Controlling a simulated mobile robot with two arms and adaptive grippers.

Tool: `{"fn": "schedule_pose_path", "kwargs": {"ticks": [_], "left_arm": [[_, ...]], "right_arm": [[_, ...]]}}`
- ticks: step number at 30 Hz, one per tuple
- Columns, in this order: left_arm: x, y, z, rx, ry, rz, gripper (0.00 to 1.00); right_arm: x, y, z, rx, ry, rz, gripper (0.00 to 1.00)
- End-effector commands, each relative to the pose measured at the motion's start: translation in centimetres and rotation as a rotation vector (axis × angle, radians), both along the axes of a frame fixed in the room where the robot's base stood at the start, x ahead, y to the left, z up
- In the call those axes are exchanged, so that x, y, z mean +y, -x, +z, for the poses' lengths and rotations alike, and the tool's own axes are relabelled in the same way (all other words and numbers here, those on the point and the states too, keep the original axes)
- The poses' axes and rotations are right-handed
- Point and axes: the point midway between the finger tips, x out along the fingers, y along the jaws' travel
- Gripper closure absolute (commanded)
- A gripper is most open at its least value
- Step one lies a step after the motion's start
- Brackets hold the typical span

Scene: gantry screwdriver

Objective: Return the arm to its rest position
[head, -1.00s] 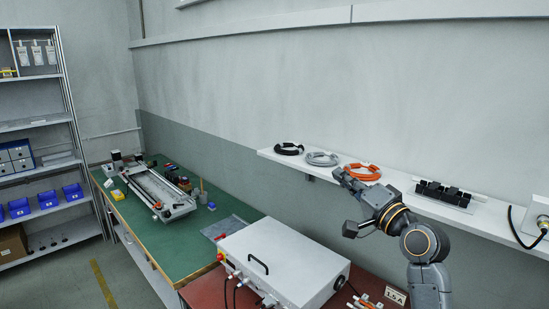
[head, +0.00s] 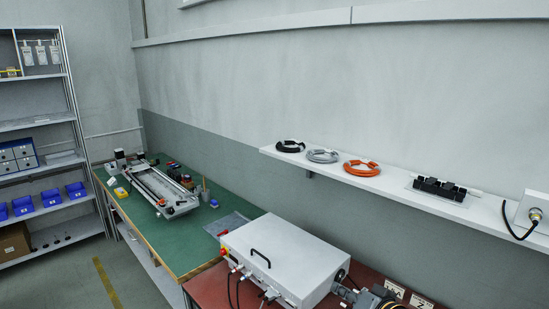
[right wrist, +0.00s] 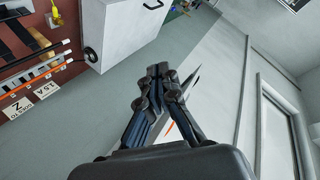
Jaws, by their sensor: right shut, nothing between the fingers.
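My right gripper (head: 342,290) is low at the bottom edge of the head view, beside the right end of the white box. Part of my right arm is cut off by the frame there. In the right wrist view the same gripper (right wrist: 158,72) has its fingertips together, with nothing between them. It is clear of the shelf and holds nothing. My left gripper is in neither view.
The white box (head: 276,258) with a black handle stands on the red table (head: 205,290). The wall shelf (head: 400,188) carries black, grey and orange cable coils and a black connector strip. A green workbench (head: 160,235) holds a metal rail fixture (head: 160,190).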

Motion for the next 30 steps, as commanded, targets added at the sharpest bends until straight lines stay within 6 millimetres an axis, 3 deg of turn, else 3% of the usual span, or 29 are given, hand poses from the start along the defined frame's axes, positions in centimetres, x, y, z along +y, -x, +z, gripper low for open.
{"fn": "schedule_pose_path", "kwargs": {"ticks": [1, 6, 12, 18, 23, 24, 30], "left_arm": [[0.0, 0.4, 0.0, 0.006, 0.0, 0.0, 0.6], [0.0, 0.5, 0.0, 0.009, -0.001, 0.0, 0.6], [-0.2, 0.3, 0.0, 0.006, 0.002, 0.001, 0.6], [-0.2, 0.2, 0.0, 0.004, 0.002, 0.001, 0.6], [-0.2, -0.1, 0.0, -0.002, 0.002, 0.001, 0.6], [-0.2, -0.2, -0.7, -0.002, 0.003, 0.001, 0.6], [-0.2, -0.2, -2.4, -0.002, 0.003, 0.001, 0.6]], "right_arm": [[-0.2, 2.8, -3.4, 0.064, 0.079, 0.015, 1.0], [-1.6, 12.4, -11.4, 0.261, 0.35, 0.085, 1.0], [-3.3, 21.3, -15.8, 0.433, 0.552, 0.168, 1.0], [-4.6, 27.8, -17.5, 0.557, 0.677, 0.237, 1.0], [-5.6, 32.3, -18.0, 0.643, 0.754, 0.288, 1.0], [-5.6, 31.6, -19.8, 0.643, 0.753, 0.288, 1.0], [-5.3, 30.5, -26.0, 0.658, 0.748, 0.295, 1.0]]}}
